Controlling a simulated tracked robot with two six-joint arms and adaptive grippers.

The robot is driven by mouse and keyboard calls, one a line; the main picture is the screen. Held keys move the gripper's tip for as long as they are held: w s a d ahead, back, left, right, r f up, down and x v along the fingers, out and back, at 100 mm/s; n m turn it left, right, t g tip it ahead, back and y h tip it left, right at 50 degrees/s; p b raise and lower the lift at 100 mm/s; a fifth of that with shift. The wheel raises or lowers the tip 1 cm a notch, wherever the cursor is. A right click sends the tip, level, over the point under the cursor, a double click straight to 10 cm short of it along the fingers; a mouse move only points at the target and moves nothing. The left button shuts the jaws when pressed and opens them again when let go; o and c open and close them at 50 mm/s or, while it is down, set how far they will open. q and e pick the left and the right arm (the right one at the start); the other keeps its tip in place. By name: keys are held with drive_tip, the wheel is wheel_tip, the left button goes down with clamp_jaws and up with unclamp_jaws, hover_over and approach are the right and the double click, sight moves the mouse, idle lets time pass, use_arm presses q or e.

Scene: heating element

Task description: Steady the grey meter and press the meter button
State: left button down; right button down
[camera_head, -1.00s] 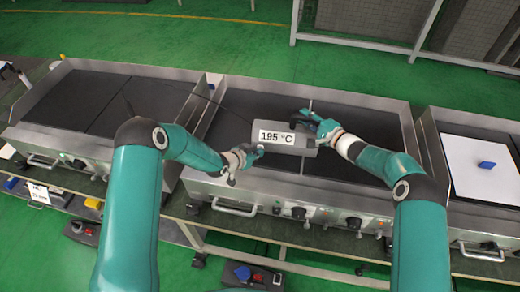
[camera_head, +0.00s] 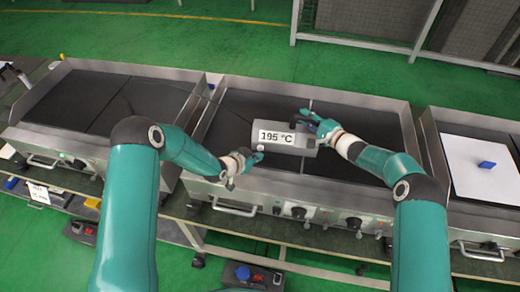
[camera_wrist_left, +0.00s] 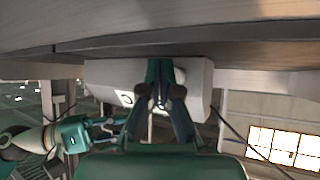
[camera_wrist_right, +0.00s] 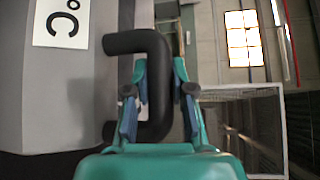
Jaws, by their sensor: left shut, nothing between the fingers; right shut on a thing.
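The grey meter (camera_head: 304,150) is held over the middle griddle, and its white display reads 195 °C. A small pale round button (camera_head: 261,148) shows at the lower left of its front. My right gripper (camera_head: 314,122) is shut on the meter's black handle (camera_wrist_right: 158,85), at the meter's right end. My left gripper (camera_head: 250,155) is shut and empty, just left of the button, with a small gap apparent. In the left wrist view the shut fingers (camera_wrist_left: 160,80) stand in front of the meter (camera_wrist_left: 195,80) and hide part of its face; contact cannot be told there.
The middle griddle (camera_head: 235,110) lies under the meter, with knobs and a handle along its front. Another griddle (camera_head: 75,95) stands to the left. At the right, a white board (camera_head: 478,165) carries a blue object (camera_head: 487,165).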

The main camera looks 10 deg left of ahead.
drive_tip(key=shift+s+f, duration=0.1)
drive_tip(key=shift+f, duration=0.15)
use_arm(q)
drive_tip(key=shift+s+d, duration=0.15)
drive_tip(key=shift+s, duration=2.4)
drive_tip(key=shift+w, duration=0.1)
use_arm(e)
drive_tip(key=c, duration=0.9)
unclamp_jaws()
drive_tip(key=shift+r, duration=0.1)
